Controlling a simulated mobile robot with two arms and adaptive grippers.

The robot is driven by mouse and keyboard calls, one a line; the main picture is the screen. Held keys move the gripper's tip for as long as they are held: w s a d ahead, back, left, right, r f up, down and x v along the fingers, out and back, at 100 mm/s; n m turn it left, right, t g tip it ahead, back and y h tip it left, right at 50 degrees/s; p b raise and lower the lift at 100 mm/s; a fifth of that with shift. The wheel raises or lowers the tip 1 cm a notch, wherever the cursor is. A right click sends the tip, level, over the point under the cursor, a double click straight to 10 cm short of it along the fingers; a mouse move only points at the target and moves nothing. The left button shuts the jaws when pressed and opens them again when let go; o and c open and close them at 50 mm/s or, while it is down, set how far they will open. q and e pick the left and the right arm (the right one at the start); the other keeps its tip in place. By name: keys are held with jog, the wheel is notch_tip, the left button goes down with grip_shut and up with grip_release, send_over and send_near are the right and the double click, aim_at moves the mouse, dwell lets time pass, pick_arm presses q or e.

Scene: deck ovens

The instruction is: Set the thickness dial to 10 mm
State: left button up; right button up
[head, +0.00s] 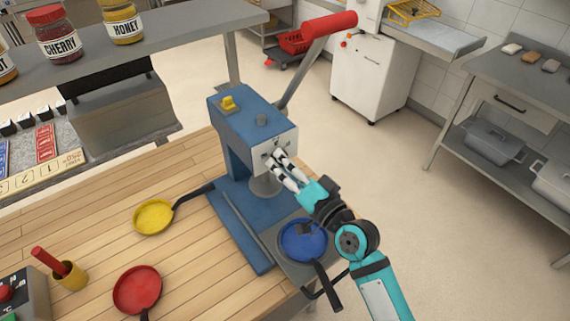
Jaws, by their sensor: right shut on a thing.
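A blue press (229,133) stands on the wooden table, with a long lever ending in a red grip (329,24). A pale plate (287,141) covers its front face. My right gripper (276,158) reaches this plate from the lower right and is shut on the thickness dial there. The fingers hide most of the dial, and its setting and any scale marks cannot be read. My left gripper is not in view.
A blue pan (301,240) lies beside the press base, under my right arm. A yellow pan (153,216) and a red pan (138,289) lie to the left. A yellow cup (71,276) holds a red stick. Jars stand on the shelf (180,27) above.

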jog(key=o, duration=1.1)
jog(key=shift+d, duration=0.1)
jog(key=shift+o, duration=0.2)
jog(key=v, duration=1.2)
jog(key=shift+f, duration=0.1)
